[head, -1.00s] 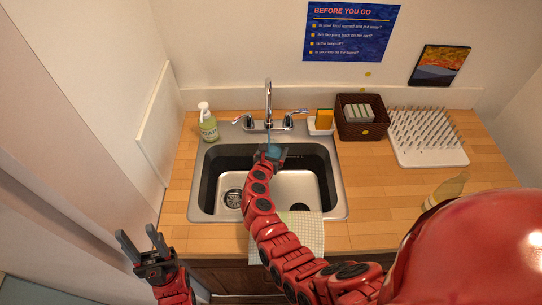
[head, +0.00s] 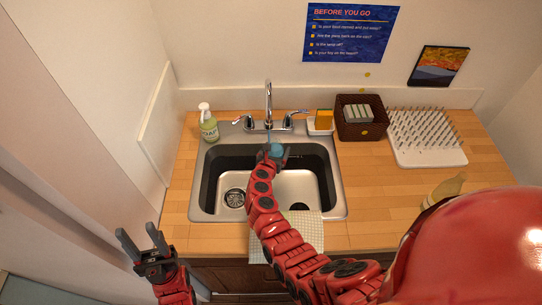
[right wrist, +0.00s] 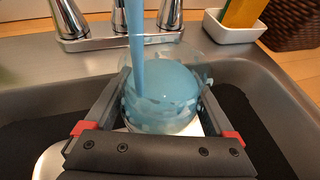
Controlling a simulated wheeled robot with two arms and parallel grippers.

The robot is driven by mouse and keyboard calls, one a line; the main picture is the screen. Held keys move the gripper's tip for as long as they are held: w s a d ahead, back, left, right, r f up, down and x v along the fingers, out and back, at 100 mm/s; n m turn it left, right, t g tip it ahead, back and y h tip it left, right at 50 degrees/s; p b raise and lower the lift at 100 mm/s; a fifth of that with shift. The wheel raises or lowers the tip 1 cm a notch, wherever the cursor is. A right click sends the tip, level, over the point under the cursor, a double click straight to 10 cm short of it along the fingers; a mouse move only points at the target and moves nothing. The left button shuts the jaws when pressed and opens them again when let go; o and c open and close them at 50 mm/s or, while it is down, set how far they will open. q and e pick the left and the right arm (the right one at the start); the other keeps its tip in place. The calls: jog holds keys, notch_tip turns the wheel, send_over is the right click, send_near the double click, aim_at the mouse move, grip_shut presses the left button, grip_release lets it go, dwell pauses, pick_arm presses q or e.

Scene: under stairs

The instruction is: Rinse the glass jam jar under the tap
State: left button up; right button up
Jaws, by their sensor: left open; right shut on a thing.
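The glass jam jar (right wrist: 162,95) is between the fingers of my right gripper (right wrist: 160,100) in the right wrist view. A blue stream of water runs from the tap (head: 268,92) down into the jar, and blue water shows inside it. In the head view the jar (head: 276,150) is a small blue shape over the back part of the sink (head: 205,180), under the spout. My right gripper is shut on the jar. My left gripper (head: 142,243) is open and empty, low on the left, away from the counter.
A soap bottle (head: 208,124) stands left of the tap. A sponge in a white dish (head: 320,128), a brown basket (head: 362,132) and a white drying rack (head: 428,152) are to the right. A checked cloth (head: 305,228) hangs over the sink's front edge. A bottle (head: 446,188) stands at right.

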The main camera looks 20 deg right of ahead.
jog(key=shift+s+d+r+p, duration=0.1)
jog(key=shift+s+d+p, duration=0.1)
jog(key=shift+s+p, duration=0.65)
jog(key=shift+s+d+r+p, duration=0.15)
jog(key=shift+s+p, duration=0.3)
jog(key=shift+s, duration=0.65)
jog(key=shift+s+d+f+p, duration=0.15)
jog(key=shift+s+p, duration=0.3)
jog(key=shift+s, duration=0.5)
jog(key=shift+s+d+p, duration=0.2)
jog(key=shift+s+p, duration=0.2)
jog(key=shift+s, duration=0.55)
jog(key=s+r, duration=0.4)
jog(key=s, duration=0.1)
jog(key=shift+d+p, duration=0.3)
jog(key=shift+d, duration=0.1)
